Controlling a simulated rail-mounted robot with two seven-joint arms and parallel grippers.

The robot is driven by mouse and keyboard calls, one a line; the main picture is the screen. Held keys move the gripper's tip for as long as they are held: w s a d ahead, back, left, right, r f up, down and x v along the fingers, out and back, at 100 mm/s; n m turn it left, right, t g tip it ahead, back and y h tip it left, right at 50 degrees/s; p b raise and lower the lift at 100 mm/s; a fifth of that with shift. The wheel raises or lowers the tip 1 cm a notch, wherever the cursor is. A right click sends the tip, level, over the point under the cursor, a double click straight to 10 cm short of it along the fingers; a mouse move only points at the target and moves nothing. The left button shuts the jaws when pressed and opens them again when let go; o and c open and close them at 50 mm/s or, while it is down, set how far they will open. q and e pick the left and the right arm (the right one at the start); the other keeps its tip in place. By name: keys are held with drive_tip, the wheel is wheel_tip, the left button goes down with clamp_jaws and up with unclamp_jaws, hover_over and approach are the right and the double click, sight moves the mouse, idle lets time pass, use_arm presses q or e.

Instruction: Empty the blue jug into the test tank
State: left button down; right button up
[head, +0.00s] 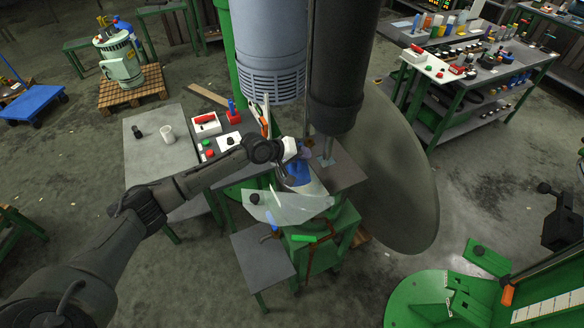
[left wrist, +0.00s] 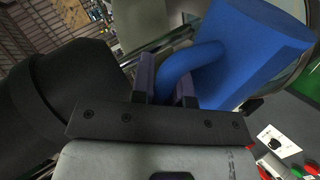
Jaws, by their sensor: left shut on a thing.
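The blue jug (head: 299,173) is at the centre of the head view, over the green stand below the big grey cylinder. In the left wrist view the jug (left wrist: 245,50) fills the upper right, its curved handle between the fingers. My left gripper (head: 304,151) is shut on that handle; its fingers (left wrist: 165,85) also show in the left wrist view. The jug looks tilted in the wrist view; its mouth and contents cannot be made out. A pale, clear-looking part (head: 290,207) lies just below the jug. I cannot tell which part is the test tank. My right gripper is not in view.
A dark vertical cylinder (head: 342,70) and a grey cylinder (head: 268,50) hang close to the jug. A large grey disc (head: 400,170) stands to the right. A grey table (head: 155,160) with a white cup (head: 168,134) is on the left. A small grey table (head: 262,258) stands in front.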

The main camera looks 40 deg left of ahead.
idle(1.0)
use_arm(q)
drive_tip(key=shift+w+a+h+b, duration=0.15)
drive_tip(key=shift+h+b, duration=0.15)
drive_tip(key=shift+b, duration=0.2)
idle(0.6)
drive_tip(key=shift+n, duration=0.3)
drive_tip(key=shift+a+g+b, duration=0.15)
drive_tip(key=shift+g+b, duration=0.15)
drive_tip(key=shift+b, duration=0.05)
idle(0.8)
idle(0.5)
drive_tip(key=shift+w+a, duration=0.15)
idle(0.6)
drive_tip(key=shift+w+a+f+n+h, duration=0.1)
drive_tip(key=shift+w+a+n+h, duration=0.05)
drive_tip(key=shift+n+h, duration=0.25)
idle(0.4)
drive_tip(key=shift+w, duration=0.1)
idle(0.3)
